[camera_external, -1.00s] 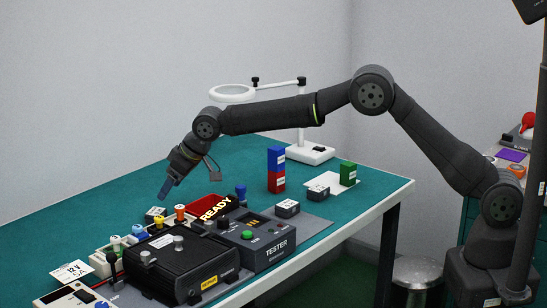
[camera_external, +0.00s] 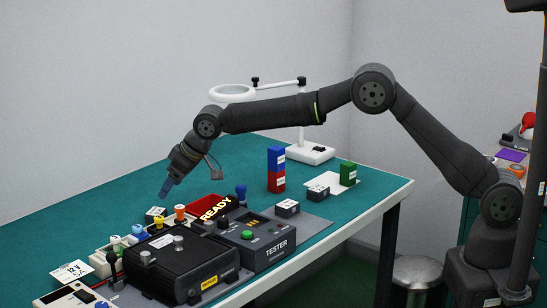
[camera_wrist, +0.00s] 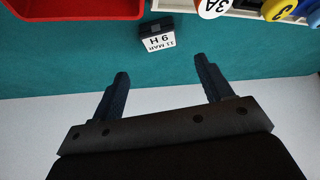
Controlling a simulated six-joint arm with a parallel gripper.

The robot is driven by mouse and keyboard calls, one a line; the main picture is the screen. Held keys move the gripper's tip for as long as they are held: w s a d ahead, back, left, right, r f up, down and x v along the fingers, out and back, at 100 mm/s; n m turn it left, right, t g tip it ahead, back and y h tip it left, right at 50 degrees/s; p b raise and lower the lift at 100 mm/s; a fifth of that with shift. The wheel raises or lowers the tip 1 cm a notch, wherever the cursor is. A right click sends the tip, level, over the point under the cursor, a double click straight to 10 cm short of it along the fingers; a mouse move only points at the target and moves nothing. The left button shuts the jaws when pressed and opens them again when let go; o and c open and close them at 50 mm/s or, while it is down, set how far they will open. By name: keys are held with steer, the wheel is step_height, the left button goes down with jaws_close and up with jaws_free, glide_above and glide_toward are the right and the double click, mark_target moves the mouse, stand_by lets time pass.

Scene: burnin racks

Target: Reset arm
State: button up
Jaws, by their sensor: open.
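My gripper (camera_external: 166,188) hangs above the teal table at the left end of my arm, behind the black box. In the wrist view my gripper (camera_wrist: 166,82) has its two dark fingers well apart, with nothing between them. A small black block with a white label (camera_wrist: 157,36) lies on the table beyond the fingertips. The label reads "11 MAR 9 H". My gripper touches nothing that I can see.
A black box (camera_external: 180,265), a tester (camera_external: 275,243) and a red "READY" tray (camera_external: 218,203) stand close by. Colored knobs (camera_external: 180,213) rise near my gripper. A blue and red block stack (camera_external: 276,170), green block (camera_external: 348,174) and magnifier lamp (camera_external: 232,92) stand farther right and back.

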mark_target(156, 211)
steer(key=x, duration=0.9)
steer(key=shift+f, duration=0.15)
steer(key=shift+a+r, duration=0.1)
steer(key=shift+r, duration=0.85)
